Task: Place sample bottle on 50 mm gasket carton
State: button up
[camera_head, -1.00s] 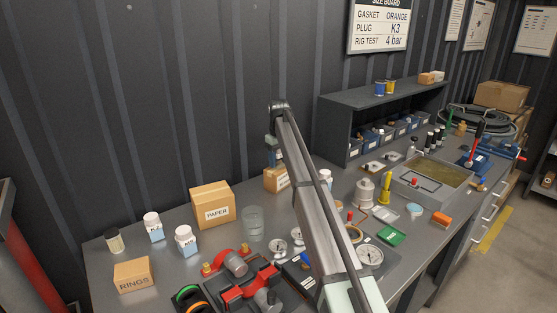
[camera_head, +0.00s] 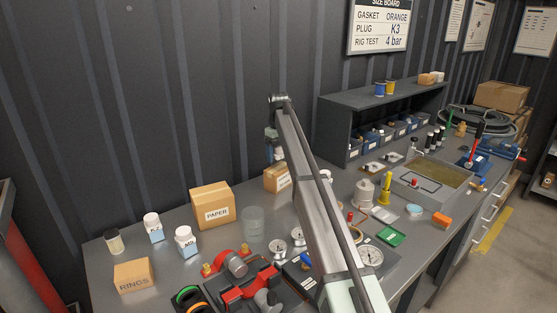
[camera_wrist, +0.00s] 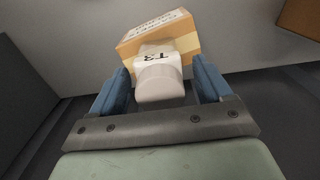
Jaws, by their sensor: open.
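The sample bottle (camera_wrist: 160,78), white with dark lettering, shows in the wrist view between the two blue fingers of my gripper (camera_wrist: 163,85). The fingers are open, with a gap on each side of it. The bottle appears to stand on a tan carton with a white label (camera_wrist: 187,46). In the head view this carton (camera_head: 274,180) stands near the wall, with the bottle (camera_head: 280,155) small and partly hidden above it. My gripper (camera_head: 271,140) is just above, partly behind my arm.
A PAPER carton (camera_head: 212,207), a clear beaker (camera_head: 253,222), two white bottles (camera_head: 154,230) (camera_head: 187,243) and a RINGS box (camera_head: 134,275) stand to the left. A grey shelf unit (camera_head: 375,103) rises to the right. Gauges and red fittings crowd the front.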

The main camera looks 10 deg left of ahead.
notch_tip(320, 180, up, 9)
dwell(0.3)
dwell(0.5)
